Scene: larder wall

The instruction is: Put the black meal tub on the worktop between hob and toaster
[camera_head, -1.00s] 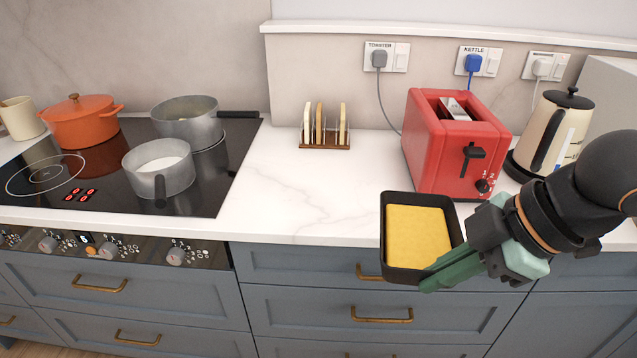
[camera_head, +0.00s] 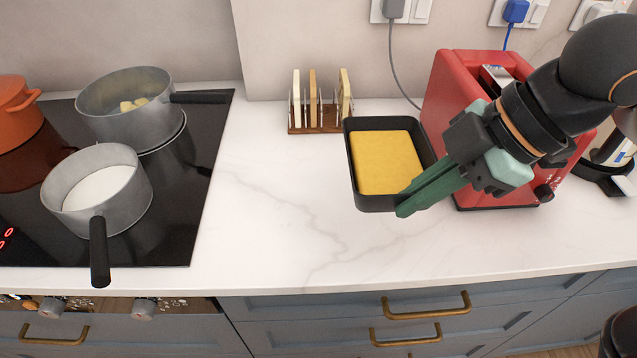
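The black meal tub (camera_head: 357,201) has yellow contents. My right gripper (camera_head: 408,204) is shut on the tub's right front edge. The tub appears above the worktop (camera_head: 270,200), in front of the red toaster (camera_head: 440,95) and partly overlapping it; I cannot tell whether its base touches the surface. My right arm hides part of the toaster. The black hob (camera_head: 180,220) is on the left, with bare worktop between it and the tub. My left gripper is not in view.
A toast rack (camera_head: 315,128) stands behind the clear worktop, near the wall. Two grey pans, one with a white filling (camera_head: 98,190) and one behind it (camera_head: 125,105), stand on the hob. Their handles point forward and right. A cream kettle (camera_head: 612,150) is partly hidden at right.

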